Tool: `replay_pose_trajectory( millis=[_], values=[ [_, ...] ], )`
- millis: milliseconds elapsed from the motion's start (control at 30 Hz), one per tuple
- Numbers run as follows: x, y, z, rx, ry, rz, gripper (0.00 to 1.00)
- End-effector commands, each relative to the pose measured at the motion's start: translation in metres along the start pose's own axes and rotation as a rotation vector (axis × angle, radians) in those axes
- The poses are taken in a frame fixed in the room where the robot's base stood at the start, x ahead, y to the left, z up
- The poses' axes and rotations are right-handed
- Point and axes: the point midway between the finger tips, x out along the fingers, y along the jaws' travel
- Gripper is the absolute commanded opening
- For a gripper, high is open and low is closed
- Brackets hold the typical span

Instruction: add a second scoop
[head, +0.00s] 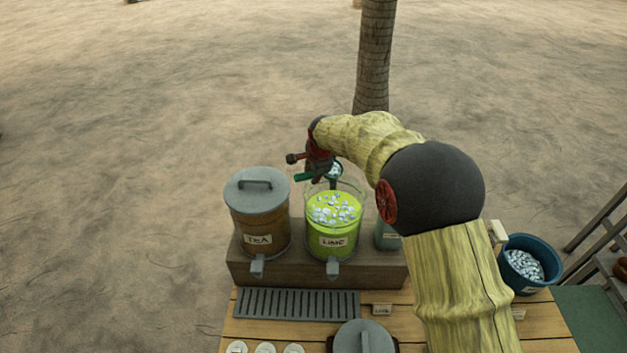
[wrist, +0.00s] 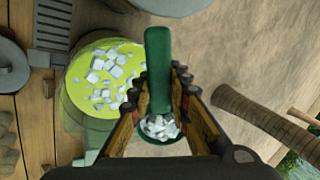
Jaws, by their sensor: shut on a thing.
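My gripper (head: 318,168) is shut on the green handle of a scoop (head: 334,171), held above the back rim of the lime dispenser. In the wrist view the green handle (wrist: 158,60) lies between the fingers, and the scoop's bowl holds ice cubes (wrist: 158,127). The clear lime dispenser (head: 333,243) is open at the top and holds bright green drink with many ice cubes floating in it (head: 333,207). It also shows in the wrist view (wrist: 75,105), beside the scoop. A blue bucket (head: 512,240) of ice stands at the right.
A lidded tea dispenser (head: 258,220) stands left of the lime one. A third dispenser (head: 388,236) is partly hidden by my arm. A grey lid (head: 363,338) is at the front. A trunk (head: 375,55) rises behind.

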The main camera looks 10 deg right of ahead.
Motion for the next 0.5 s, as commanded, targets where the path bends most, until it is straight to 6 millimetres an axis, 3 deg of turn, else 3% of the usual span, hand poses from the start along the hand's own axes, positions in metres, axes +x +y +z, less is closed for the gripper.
replay_pose_trajectory(
  millis=[500],
  values=[
    [0.0013,0.0021,0.0001,0.006,0.000,-0.133,0.00]
  ],
)
